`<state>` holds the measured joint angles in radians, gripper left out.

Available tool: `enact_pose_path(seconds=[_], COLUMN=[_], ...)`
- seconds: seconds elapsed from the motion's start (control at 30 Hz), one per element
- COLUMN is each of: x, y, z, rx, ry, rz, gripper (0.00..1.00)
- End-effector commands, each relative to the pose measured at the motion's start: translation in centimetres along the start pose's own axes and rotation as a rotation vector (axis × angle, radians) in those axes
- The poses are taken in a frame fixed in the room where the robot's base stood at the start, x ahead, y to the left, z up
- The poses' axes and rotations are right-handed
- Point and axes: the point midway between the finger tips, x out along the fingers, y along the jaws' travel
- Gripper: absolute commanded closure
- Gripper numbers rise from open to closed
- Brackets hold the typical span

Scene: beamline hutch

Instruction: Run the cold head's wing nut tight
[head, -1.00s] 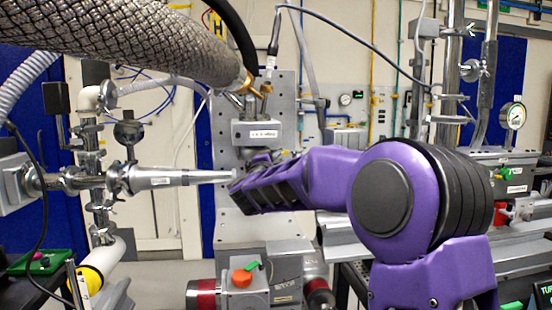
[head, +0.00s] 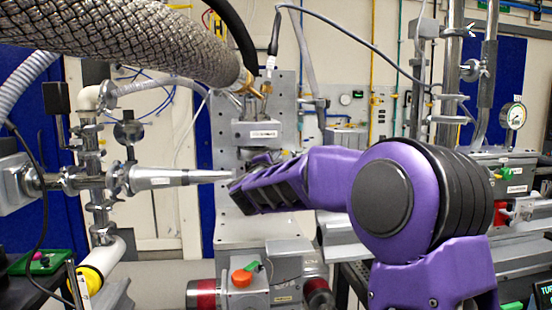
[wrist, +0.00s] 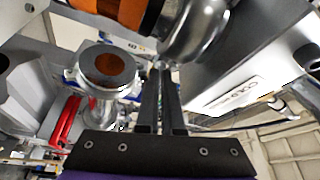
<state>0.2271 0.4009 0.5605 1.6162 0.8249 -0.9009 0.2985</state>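The cold head's grey housing (head: 257,134) hangs below the braided hose in the head view. In the wrist view a grey labelled box (wrist: 235,92), apparently the same housing, fills the right side beside a rounded metal body (wrist: 195,35). My gripper (wrist: 162,68) points up to the gap left of the box. Its two dark fingers are close together, with a narrow gap between them. A small silver piece shows at the fingertips, perhaps the wing nut; it is too small to tell whether they grip it. My purple wrist hides the fingers in the head view.
A round flange with a copper-coloured face (wrist: 108,66) stands close left of the fingers. The thick braided hose (head: 150,45) crosses above. A tapered metal nozzle (head: 170,178) points towards my wrist from the left. A box with a red button (head: 242,278) sits below.

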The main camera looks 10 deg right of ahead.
Motion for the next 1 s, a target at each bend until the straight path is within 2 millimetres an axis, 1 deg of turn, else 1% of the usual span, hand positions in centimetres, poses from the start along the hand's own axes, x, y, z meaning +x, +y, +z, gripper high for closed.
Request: enact_pose_path(seconds=[0.33,0.53,0.77,1.0], x=[-0.01,-0.01,0.0,0.05], y=[-0.09,-0.26,-0.5,-0.74], z=[-0.01,-0.02,-0.03,-0.14], rx=[0.008,0.065,0.212,0.414], ry=[0.0,0.001,0.0,0.0], rz=[0.002,0.025,0.085,0.17], gripper=[1.0,1.0,1.0,1.0])
